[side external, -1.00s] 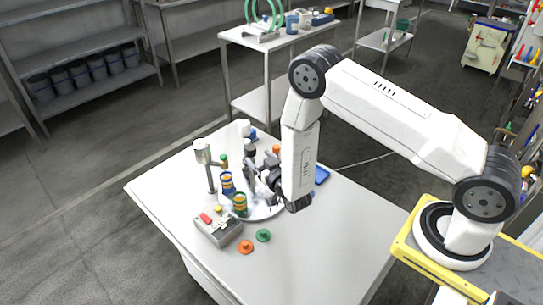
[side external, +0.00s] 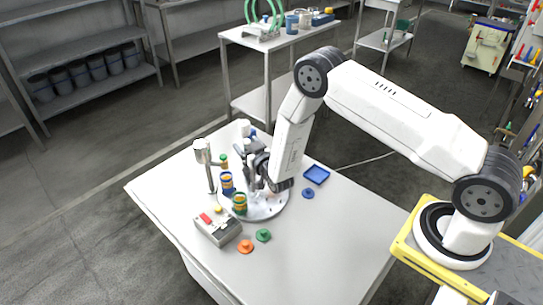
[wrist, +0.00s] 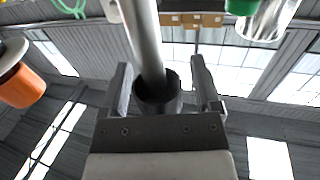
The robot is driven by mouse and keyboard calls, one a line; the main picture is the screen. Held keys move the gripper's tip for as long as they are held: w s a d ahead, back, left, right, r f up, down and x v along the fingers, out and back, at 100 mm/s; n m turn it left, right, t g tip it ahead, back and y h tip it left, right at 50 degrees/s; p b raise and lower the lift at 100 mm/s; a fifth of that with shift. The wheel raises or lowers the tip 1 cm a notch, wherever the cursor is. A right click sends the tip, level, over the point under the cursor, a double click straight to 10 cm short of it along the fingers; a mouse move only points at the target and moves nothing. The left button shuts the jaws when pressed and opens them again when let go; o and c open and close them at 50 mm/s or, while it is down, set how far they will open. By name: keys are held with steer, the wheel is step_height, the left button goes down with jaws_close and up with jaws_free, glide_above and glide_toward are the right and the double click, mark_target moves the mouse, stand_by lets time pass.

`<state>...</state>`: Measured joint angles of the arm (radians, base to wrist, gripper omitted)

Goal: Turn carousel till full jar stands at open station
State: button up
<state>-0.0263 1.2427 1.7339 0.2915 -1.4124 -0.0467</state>
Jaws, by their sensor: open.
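The round pale carousel (side external: 265,208) stands on the white table, partly hidden by my wrist. Two jars with blue, yellow and green bands, one further back (side external: 227,183) and one nearer (side external: 240,204), stand at its left side. My gripper (side external: 243,151) is over the carousel's far side. In the wrist view my gripper (wrist: 162,78) is open, its fingers either side of a grey rod (wrist: 147,35); I cannot tell whether they touch. An orange vessel (wrist: 22,87) shows at left and a green-and-metal one (wrist: 265,15) at upper right. I cannot tell which jar is full.
A post with a metal cylinder (side external: 202,152) stands at the left. A grey box with a red switch (side external: 217,227) is in front. Orange (side external: 246,246), green (side external: 263,235) and blue (side external: 308,193) lids and a blue tray (side external: 317,174) lie on the table. The right front is clear.

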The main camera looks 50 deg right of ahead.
jaws_close()
stand_by(1.4)
